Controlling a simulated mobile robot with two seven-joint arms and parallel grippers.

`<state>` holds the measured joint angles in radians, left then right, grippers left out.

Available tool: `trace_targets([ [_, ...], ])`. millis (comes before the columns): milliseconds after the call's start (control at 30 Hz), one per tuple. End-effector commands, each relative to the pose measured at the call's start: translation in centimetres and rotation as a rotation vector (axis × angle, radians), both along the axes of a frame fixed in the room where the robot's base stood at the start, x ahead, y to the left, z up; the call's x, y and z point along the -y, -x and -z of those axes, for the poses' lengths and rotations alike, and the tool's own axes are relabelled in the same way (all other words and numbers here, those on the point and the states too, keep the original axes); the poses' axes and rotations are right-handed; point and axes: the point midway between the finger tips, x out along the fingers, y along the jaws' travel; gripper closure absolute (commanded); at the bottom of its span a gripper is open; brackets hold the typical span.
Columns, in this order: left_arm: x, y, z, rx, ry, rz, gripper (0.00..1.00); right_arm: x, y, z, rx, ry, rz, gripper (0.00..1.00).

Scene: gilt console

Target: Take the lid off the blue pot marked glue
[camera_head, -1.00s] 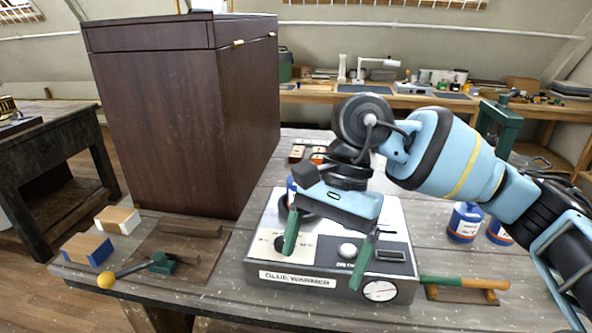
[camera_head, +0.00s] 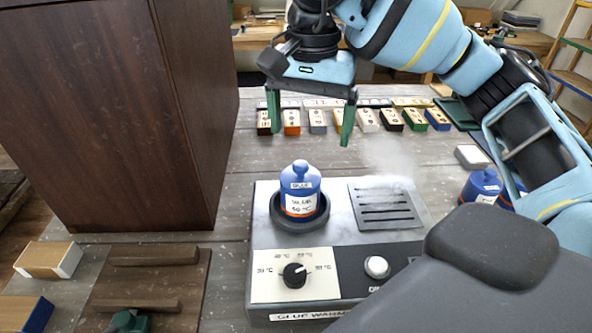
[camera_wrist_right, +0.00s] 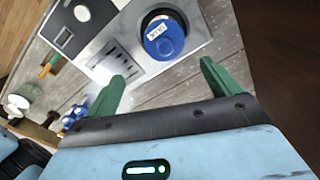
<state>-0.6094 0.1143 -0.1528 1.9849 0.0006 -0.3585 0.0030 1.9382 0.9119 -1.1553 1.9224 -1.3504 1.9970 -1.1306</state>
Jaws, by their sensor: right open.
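The blue pot marked glue (camera_head: 300,204) stands upright in the round dark well of the glue warmer (camera_head: 262,208). Its domed blue lid (camera_head: 301,178), with a small knob, sits on top. In the right wrist view the lid (camera_wrist_right: 170,47) shows from above, just beyond the fingers. My right gripper (camera_head: 310,131) is open and empty, with its green fingers pointing down. It appears above the pot in the head view, apart from it. In the right wrist view the spread fingers (camera_wrist_right: 162,73) hold nothing. My left gripper is not in view.
A tall dark wooden cabinet (camera_head: 110,110) stands close at the left. Several labelled blocks (camera_head: 366,120) line the back of the bench. Blue jars (camera_head: 481,187) stand at the right. White haze hangs over the warmer's slotted vent (camera_head: 385,207). Wooden blocks (camera_head: 48,260) lie front left.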

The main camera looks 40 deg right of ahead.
Motion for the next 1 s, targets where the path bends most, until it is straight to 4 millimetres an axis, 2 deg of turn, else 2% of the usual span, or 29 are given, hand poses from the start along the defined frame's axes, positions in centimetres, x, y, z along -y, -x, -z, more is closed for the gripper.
trace_targets([
  [200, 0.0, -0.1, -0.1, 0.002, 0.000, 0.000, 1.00, -0.1, 0.0, 2.1, -0.003, 0.001, -0.001, 0.11],
  [467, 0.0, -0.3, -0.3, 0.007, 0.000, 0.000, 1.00, -0.4, 0.0, 3.0, -0.002, 0.000, -0.001, 0.11],
  [667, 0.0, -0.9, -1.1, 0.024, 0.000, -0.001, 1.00, -1.5, 0.0, 5.6, -0.001, 0.001, -0.001, 0.11],
  [800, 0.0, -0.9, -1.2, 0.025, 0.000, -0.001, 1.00, -1.3, 0.0, 7.2, -0.002, -0.001, 0.001, 0.11],
  [1000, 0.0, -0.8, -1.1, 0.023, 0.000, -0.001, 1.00, -1.4, 0.0, 7.7, -0.003, -0.002, 0.001, 0.11],
])
